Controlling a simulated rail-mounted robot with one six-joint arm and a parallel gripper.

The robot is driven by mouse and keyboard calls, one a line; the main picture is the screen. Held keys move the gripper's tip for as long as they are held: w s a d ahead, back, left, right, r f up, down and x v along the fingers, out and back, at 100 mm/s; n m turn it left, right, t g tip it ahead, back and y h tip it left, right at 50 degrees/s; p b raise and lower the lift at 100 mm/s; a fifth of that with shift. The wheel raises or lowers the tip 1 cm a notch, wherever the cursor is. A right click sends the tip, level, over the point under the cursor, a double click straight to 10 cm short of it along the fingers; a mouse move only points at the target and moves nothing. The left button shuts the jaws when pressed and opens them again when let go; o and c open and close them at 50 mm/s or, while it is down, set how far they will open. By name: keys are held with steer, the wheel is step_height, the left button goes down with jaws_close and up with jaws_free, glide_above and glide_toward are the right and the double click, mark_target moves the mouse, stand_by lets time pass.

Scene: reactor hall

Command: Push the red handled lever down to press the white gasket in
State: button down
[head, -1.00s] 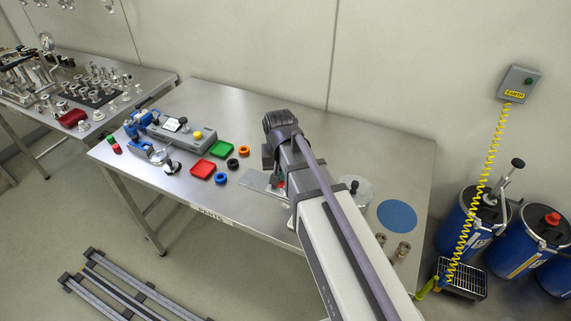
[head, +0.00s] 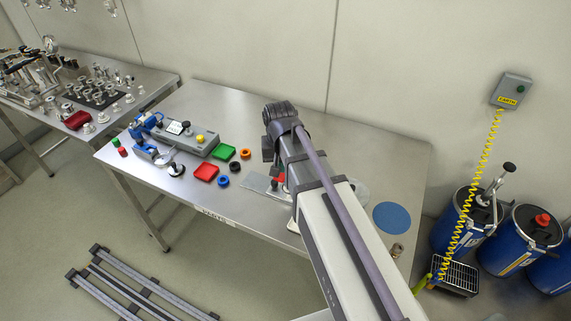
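A small red part (head: 281,178) shows beside my arm over a flat grey plate (head: 256,183) on the steel table. It may be the red lever handle, but my arm covers most of what stands there. I cannot make out a white gasket. My gripper (head: 268,156) hangs below the dark wrist, just left of and above the red part in the picture. Its fingers are small and dark, so I cannot tell whether they are open or touch anything.
A blue disc (head: 392,217) lies at the right. Blue drums (head: 455,225) stand beyond the table. The table's back middle is clear.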

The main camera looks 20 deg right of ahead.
stand_by(0.3)
step_height(320, 180, up, 5)
steer(key=p, duration=0.5)
steer(key=s+f+n+b, duration=0.2)
steer(key=s+f+b, duration=0.8)
steer(key=f+b, duration=0.2)
steer(key=shift+s+f, duration=0.15)
